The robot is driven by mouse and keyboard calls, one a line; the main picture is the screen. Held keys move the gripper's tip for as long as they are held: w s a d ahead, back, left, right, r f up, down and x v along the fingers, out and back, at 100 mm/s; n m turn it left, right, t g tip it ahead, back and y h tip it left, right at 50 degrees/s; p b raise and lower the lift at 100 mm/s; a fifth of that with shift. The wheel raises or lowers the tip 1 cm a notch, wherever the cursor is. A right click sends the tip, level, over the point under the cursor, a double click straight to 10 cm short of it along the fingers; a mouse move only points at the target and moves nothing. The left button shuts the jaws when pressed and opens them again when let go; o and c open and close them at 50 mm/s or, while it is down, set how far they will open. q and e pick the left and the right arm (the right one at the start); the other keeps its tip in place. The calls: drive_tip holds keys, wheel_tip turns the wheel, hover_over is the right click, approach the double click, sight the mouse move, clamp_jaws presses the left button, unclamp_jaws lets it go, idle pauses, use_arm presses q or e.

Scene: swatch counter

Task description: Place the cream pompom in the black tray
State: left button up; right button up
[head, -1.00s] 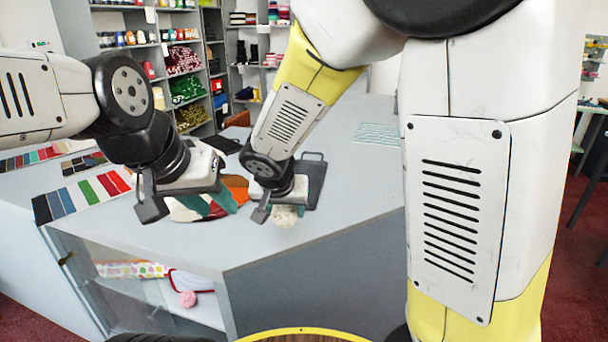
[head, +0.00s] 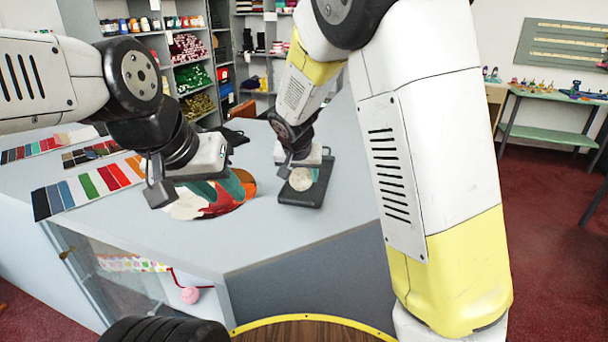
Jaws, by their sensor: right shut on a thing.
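The cream pompom (head: 301,180) is a small pale fluffy ball. My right gripper (head: 301,172) is shut on it, and the gripper partly hides its top. My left gripper (head: 188,183) is open and empty, over the colourful round fabric piece on the left side of the counter.
The round colourful piece (head: 230,198) lies left of the tray. Swatch strips (head: 90,187) lie at the counter's left. The grey counter (head: 265,235) is clear in front of the tray. Stocked shelves (head: 185,50) stand behind.

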drive_tip(key=w, duration=0.3)
drive_tip(key=shift+w+d+f, duration=0.15)
drive_tip(key=shift+d, duration=0.15)
drive_tip(key=shift+w+f, duration=0.15)
drive_tip(key=shift+f, duration=1.6)
drive_tip(key=o, duration=1.3)
drive_tip(key=shift+f, duration=0.15)
drive_tip(key=shift+o, duration=0.2)
